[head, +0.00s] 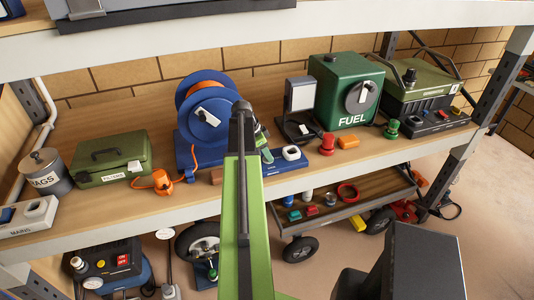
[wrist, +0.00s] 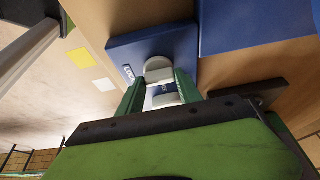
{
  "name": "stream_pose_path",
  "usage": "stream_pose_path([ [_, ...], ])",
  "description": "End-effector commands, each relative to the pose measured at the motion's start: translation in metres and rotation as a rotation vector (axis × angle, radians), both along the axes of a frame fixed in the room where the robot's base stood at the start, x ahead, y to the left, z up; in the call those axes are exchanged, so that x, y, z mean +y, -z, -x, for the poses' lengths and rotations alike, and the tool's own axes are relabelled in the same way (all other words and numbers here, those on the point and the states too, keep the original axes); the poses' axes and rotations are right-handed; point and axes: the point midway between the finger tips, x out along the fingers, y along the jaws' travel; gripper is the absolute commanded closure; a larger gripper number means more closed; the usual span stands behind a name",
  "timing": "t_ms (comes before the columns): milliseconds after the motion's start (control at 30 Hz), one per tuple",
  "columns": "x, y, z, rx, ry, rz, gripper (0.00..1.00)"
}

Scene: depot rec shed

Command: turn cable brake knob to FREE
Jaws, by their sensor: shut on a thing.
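The blue cable reel (head: 205,115), with orange cable, stands mid-shelf. A blue plate (head: 296,163) lies at its right; in the wrist view the plate (wrist: 125,52) fills the upper middle. A pale knob (wrist: 165,97) on this plate sits between the green fingers of my gripper (wrist: 160,88), which is shut on it. A rounded pale part (wrist: 158,66) shows just beyond the fingertips. A small white label (wrist: 128,73) lies left of the fingers; its lettering is too small to read surely. In the head view my arm partly hides my gripper (head: 263,146) and the reel's right side.
A green FUEL box (head: 343,90) and a grey upright panel (head: 300,94) stand right of the reel. A red knob (head: 327,144) and an orange block (head: 348,142) lie near the shelf edge. A green case (head: 112,158) is at left. A cart (head: 345,205) stands below.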

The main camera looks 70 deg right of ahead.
Motion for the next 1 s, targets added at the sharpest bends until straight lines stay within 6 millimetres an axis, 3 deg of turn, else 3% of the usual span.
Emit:
stream_pose_path([
  [100, 0.0001, 0.0001, 0.0002, 0.000, 0.000, 0.000, 0.99],
  [467, 0.0014, 0.0002, 0.0016, 0.000, -0.074, 0.000, 0.99],
  [1000, 0.0033, 0.0001, 0.0048, -0.001, -0.534, 0.000, 0.99],
])
